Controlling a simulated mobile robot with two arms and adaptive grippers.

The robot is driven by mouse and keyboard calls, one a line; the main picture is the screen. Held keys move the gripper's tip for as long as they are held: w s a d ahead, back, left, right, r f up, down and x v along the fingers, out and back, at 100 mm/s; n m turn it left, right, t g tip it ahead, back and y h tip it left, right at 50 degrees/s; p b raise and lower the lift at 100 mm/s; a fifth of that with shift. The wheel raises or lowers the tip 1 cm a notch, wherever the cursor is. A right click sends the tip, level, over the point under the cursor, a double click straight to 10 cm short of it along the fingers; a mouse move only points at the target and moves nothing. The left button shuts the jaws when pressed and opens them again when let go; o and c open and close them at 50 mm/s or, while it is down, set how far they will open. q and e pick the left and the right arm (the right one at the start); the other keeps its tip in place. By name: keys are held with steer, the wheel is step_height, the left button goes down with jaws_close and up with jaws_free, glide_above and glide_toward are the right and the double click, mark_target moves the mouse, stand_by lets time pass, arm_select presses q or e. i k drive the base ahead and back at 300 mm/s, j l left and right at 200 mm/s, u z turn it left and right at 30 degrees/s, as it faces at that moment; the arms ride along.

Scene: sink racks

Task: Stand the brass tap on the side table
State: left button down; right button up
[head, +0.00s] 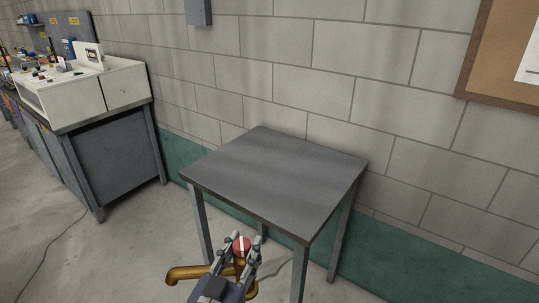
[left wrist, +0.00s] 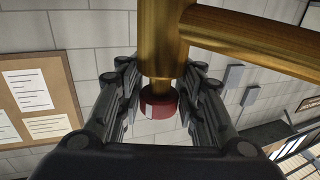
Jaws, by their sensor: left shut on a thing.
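The brass tap (head: 186,272) is held in my left gripper (head: 240,254), in front of and below the near edge of the side table. Its curved spout points left in the head view, and a red cap (head: 241,245) shows between the fingers. In the left wrist view the brass body (left wrist: 160,45) fills the top, and the red cap (left wrist: 158,103) sits between the two fingers. The side table (head: 275,175) is grey, with a bare, flat top. My right gripper is in neither view.
A block wall (head: 400,100) stands right behind the table. A workbench with a white sink unit (head: 85,90) and small items is at the far left. A cork board (head: 500,60) hangs at upper right. The floor left of the table is mostly clear.

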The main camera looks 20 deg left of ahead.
mark_target(275, 166)
steer(key=i+l, duration=0.1)
steer(key=i, duration=0.4)
steer(key=i+l, duration=0.1)
steer(key=i, duration=0.4)
steer(key=i+l, duration=0.1)
steer(key=i, duration=0.4)
